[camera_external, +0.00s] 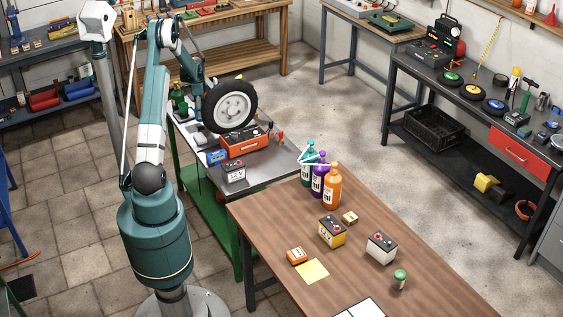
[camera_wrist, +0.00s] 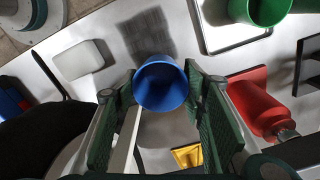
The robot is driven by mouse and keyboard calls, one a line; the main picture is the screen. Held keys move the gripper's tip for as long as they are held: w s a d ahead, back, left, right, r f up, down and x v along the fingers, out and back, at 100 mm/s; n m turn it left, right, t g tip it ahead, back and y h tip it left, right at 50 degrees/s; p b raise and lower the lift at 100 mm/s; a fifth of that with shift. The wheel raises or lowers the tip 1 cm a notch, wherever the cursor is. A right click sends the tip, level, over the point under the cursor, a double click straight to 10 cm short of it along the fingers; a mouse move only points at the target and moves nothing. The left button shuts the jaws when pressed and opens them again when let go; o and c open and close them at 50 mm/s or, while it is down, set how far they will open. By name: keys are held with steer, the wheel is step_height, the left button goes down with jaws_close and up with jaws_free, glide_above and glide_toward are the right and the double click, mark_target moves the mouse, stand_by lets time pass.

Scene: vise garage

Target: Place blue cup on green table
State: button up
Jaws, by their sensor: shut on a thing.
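The blue cup (camera_wrist: 160,86) is between the two green finger pads of my gripper (camera_wrist: 163,80) in the wrist view, and my gripper is shut on it. I look into its open mouth. A light grey surface lies beneath; the cup's height above it is unclear. In the external view the green table (camera_external: 218,213) has green legs, a green lower shelf and a grey metal top. My arm reaches over its far end. There the wheel (camera_external: 230,106) and my arm hide the fingers and the blue cup.
The table top carries an orange-red battery (camera_external: 246,141) and a white battery (camera_external: 234,172). The wrist view shows a green cup (camera_wrist: 262,10), a red object (camera_wrist: 258,105), a yellow piece (camera_wrist: 187,156) and a white block (camera_wrist: 79,60) around the cup. A wooden table (camera_external: 270,225) adjoins in front.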

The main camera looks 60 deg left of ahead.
steer(key=shift+f, duration=1.85)
steer(key=shift+f+b, duration=0.15)
steer(key=shift+b, duration=0.2)
steer(key=o, duration=0.8)
step_height(320, 180, up, 12)
steer(key=p, duration=0.1)
